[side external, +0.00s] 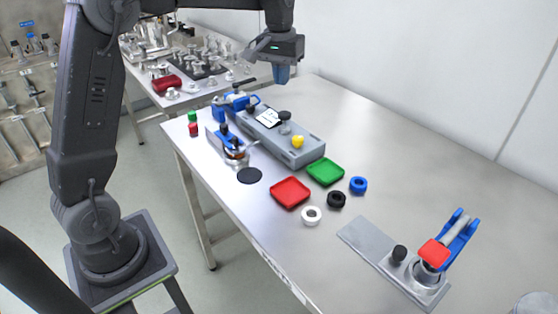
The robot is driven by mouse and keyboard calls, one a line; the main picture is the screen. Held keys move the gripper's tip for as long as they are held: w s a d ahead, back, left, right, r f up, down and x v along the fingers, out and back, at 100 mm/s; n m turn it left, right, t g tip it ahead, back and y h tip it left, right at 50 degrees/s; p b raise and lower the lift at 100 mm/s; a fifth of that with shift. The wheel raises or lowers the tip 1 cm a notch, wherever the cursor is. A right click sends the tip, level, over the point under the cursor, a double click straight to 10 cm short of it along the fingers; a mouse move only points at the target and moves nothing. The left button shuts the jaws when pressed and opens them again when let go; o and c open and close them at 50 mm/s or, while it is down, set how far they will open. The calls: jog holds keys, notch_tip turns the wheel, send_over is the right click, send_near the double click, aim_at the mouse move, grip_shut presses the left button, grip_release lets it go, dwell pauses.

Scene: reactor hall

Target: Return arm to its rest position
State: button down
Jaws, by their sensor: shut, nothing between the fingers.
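My gripper (282,74) is high at the top of the side external view, above the far part of the steel table (395,160). Its blue fingertips point down and are together, with nothing seen between them.
A red tray (290,193), a green tray (325,171) and white (311,215), black (336,200) and blue (358,185) rings lie mid-table. A blue clamp fixture (226,143) stands left, a plate with a red-topped part (434,253) front right. Another table with metal parts is behind.

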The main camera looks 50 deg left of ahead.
jog(key=s+d+r+m+t, duration=0.1)
jog(key=s+d+r, duration=0.15)
jog(key=s, duration=0.35)
jog(key=s+d+r+m+t, duration=0.1)
jog(key=s+d+r, duration=0.1)
jog(key=s+d, duration=0.3)
jog(key=s+d+f+m+t, duration=0.1)
jog(key=s+d+f, duration=0.1)
jog(key=s, duration=0.6)
jog(key=s+d+f+m+t, duration=0.1)
jog(key=s+d+f+m, duration=0.1)
jog(key=s, duration=0.5)
jog(key=shift+s+f+t, duration=0.4)
jog(key=shift+f, duration=0.5)
